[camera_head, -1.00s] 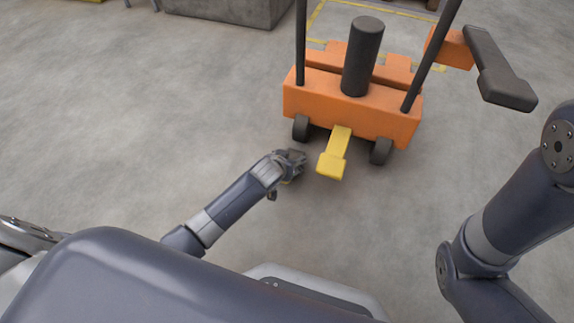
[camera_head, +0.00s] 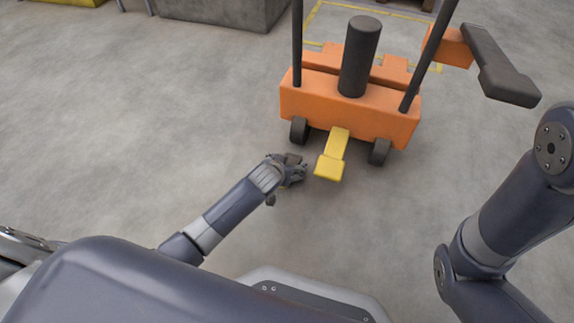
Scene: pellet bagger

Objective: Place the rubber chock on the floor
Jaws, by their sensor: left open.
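My left gripper (camera_head: 296,170) is open, low over the floor, just left of a yellow pedal (camera_head: 332,160) on an orange wheeled machine (camera_head: 350,108). It is below the machine's left dark wheel (camera_head: 299,130) in the picture, with a small gap. I cannot make out the rubber chock for certain. A small dark piece (camera_head: 270,199) shows under the gripper's wrist, and I cannot tell whether it is part of the gripper. My right arm is at the right edge, and its gripper is out of view.
The machine has two dark posts, a black cylinder (camera_head: 359,60) and a dark arm (camera_head: 502,75) reaching right. A grey block (camera_head: 225,10) stands at the back. Yellow lines mark the floor behind the machine. The concrete floor (camera_head: 130,130) to the left is clear.

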